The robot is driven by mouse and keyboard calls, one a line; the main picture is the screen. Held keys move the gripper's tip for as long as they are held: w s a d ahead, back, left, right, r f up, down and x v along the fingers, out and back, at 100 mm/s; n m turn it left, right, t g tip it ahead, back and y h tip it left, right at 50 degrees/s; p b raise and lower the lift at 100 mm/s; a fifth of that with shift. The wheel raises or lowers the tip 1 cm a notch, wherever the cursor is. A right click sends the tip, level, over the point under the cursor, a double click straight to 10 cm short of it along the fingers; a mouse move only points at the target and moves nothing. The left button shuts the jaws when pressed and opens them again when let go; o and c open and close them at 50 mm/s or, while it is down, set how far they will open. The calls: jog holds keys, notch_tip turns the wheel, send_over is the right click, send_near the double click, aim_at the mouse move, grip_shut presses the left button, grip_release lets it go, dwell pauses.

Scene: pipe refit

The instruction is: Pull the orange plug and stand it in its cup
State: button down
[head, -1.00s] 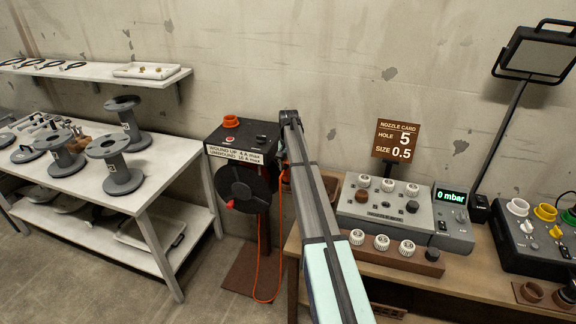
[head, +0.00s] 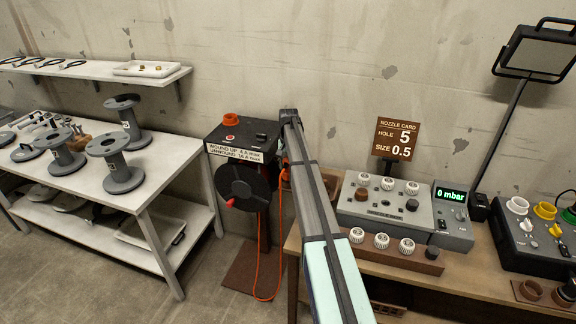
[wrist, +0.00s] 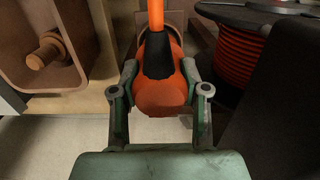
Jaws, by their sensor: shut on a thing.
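The orange plug (wrist: 160,92) fills the middle of the wrist view, with a black sleeve and an orange cable (wrist: 155,14) running from it toward the top. My gripper (wrist: 159,80) is shut on the plug's body, one finger on each side. In the head view my arm mostly hides the gripper, and a bit of orange (head: 285,174) shows beside the arm.
The cable reel (wrist: 262,48) is close on the right in the wrist view. A brown open box (wrist: 85,62) with a brown knobbed piece is on the left. In the head view a white table (head: 150,192) with spools stands left and a bench (head: 455,280) with panels right.

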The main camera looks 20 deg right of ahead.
jog(key=shift+f+b, duration=0.55)
jog(key=shift+f, duration=1.3)
dwell(2.0)
jog(key=shift+c, duration=0.5)
grip_release()
jog(key=shift+r+p, duration=1.55)
jog(key=shift+r, duration=2.25)
jog(key=shift+f, duration=0.1)
